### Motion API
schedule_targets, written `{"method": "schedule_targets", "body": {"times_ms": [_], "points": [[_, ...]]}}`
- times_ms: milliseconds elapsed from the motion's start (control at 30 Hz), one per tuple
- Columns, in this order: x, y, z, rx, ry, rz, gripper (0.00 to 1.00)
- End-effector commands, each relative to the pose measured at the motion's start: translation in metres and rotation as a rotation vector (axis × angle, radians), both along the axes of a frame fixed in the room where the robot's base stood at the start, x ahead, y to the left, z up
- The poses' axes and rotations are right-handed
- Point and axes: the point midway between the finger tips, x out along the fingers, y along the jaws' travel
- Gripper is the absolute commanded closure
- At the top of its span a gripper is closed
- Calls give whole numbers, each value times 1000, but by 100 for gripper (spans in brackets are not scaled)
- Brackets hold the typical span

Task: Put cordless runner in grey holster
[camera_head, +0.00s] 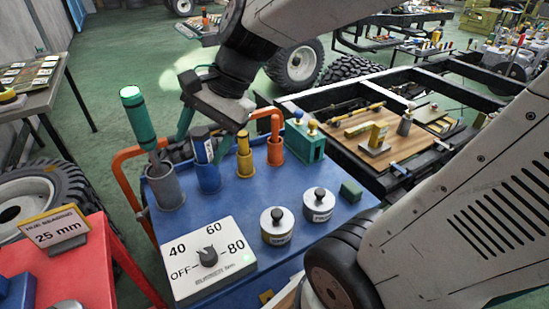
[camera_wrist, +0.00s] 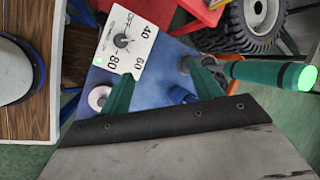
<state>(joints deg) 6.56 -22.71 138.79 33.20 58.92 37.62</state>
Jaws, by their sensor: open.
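A green-handled tool (camera_head: 138,118) with a glowing green end, likely the cordless runner, stands slightly tilted with its dark shaft in the mouth of the grey holster (camera_head: 166,188). How deep the shaft sits is hidden. The green tool also shows at the right in the wrist view (camera_wrist: 268,72). My gripper (camera_head: 199,146) is open with its green fingers apart, to the right of the green handle and above the blue cart top. In the wrist view my gripper (camera_wrist: 158,68) has nothing between its fingers.
Blue (camera_head: 207,177), yellow (camera_head: 245,165) and orange (camera_head: 275,152) holders stand beside the grey one. A dial box (camera_head: 213,259) and two round weights (camera_head: 277,226) sit in front. A red table (camera_head: 95,262) is at left, a black frame (camera_head: 350,160) at right.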

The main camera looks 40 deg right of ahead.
Motion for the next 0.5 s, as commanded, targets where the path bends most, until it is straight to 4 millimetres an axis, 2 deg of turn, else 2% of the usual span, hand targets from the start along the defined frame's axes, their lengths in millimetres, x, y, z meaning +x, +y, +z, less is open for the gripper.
{"method": "schedule_targets", "body": {"times_ms": [33, 200, 333, 500], "points": [[-23, -3, 2, -85, -47, 144, 36], [-86, -28, -1, -360, -138, 602, 36], [-115, -48, -2, -505, -158, 842, 36], [-130, -60, -3, -591, -158, 986, 36]]}}
